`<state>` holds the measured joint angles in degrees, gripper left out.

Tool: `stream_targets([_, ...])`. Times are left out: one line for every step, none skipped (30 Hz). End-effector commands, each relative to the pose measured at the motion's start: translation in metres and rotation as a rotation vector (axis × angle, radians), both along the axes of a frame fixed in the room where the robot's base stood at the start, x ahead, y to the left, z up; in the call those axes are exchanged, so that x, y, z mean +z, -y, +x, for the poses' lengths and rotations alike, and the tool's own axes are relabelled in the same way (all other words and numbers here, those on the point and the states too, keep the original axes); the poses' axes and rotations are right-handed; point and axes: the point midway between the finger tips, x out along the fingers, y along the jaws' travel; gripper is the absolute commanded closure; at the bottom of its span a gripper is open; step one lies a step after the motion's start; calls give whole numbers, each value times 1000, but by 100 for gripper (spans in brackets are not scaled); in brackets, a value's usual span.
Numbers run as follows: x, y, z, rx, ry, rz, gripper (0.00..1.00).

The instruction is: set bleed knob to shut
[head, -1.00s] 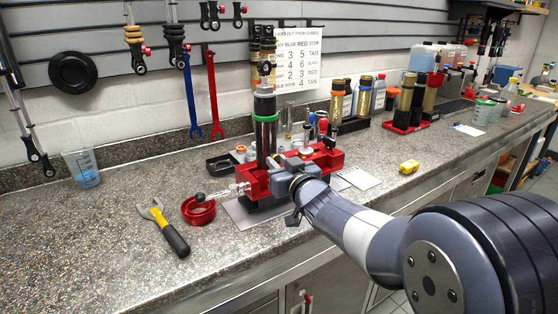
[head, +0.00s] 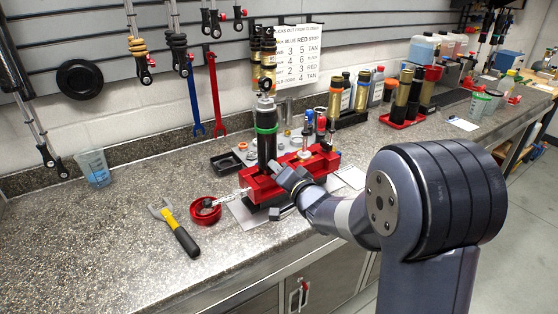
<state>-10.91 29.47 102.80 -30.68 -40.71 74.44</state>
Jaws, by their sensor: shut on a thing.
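A red clamp fixture (head: 262,190) stands on a grey plate on the bench, with a black shock body with a green ring (head: 266,140) upright in it. My gripper (head: 284,177) is at the fixture's front right side, low down. It is shut on a small part there, which I take for the bleed knob. The jaws and my wrist hide that knob, so its setting cannot be read. A silver threaded rod (head: 229,197) sticks out of the fixture's left end.
A red ring-shaped dish (head: 204,211) and a yellow-and-black handled wrench (head: 178,229) lie left of the fixture. A measuring cup (head: 94,168) stands further left. Gold shocks in a red tray (head: 404,118) stand behind right. The left front bench is clear.

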Motion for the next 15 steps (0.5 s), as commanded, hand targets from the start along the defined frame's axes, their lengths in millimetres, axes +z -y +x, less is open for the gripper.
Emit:
stream_targets([5, 1, 0, -1, -27, 36, 100])
stream_targets([5, 1, 0, -1, -43, 60, 100])
stream_targets([5, 1, 0, -1, -64, 90, 100])
stream_targets([5, 1, 0, -2, -78, 112, 100])
stream_targets([5, 1, 0, -2, -93, 134, 100])
stream_targets([5, 1, 0, -2, -112, 162, 100])
stream_targets([4, 1, 1, -2, -126, 182, 100])
stream_targets([4, 1, 1, -2, -140, 202, 100])
stream_targets([4, 1, 1, -2, -156, 228, 100])
stream_targets([4, 1, 1, -1, -168, 245, 100])
stream_targets([4, 1, 0, -1, -179, 262, 100])
stream_targets([4, 1, 1, -1, -194, 284, 100])
stream_targets([3, 1, 1, -1, -205, 300, 100])
stream_targets([3, 1, 1, -1, -214, 313, 100])
stream_targets([3, 1, 1, -2, -226, 332, 100])
